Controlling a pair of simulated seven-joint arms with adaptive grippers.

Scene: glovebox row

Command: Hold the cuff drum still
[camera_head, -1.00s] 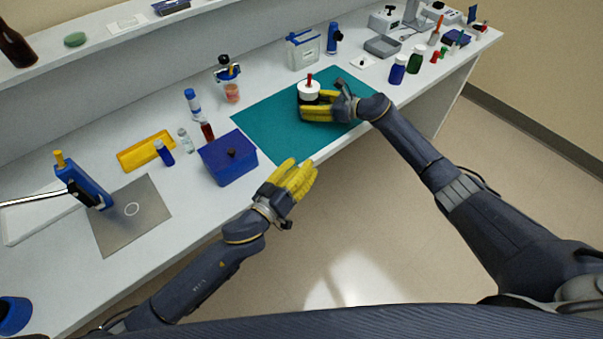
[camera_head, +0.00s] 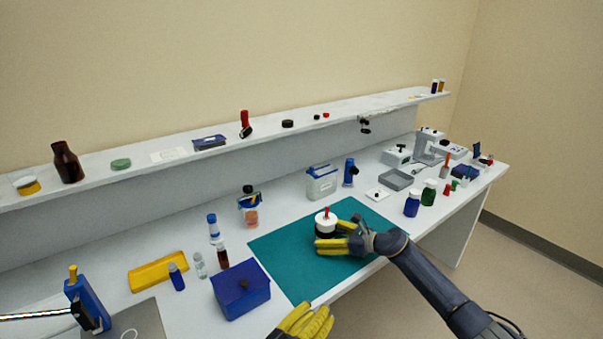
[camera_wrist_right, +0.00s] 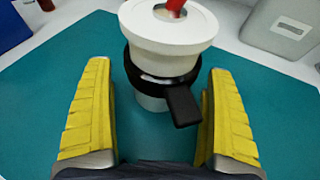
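The cuff drum (camera_head: 326,220) stands upright on the teal mat, white with a black cuff band and a red knob on top. In the right wrist view the drum (camera_wrist_right: 165,32) is close, and a black tab on its band points towards my palm. My right gripper (camera_head: 332,236) is at the drum; its yellow fingers (camera_wrist_right: 160,85) are apart on either side of it. A gap shows at the left finger; whether the right finger touches is unclear. My left gripper (camera_head: 308,321) is at the bottom edge, away from the drum, partly cut off; its opening cannot be judged.
The teal mat (camera_head: 290,265) is mostly bare around the drum. A blue box (camera_head: 241,292) stands left of it. A white-grey container (camera_head: 321,184) and blue bottle (camera_head: 350,172) stand behind. Blue (camera_head: 412,204) and green (camera_head: 429,193) bottles stand right. A long shelf (camera_head: 220,147) runs behind.

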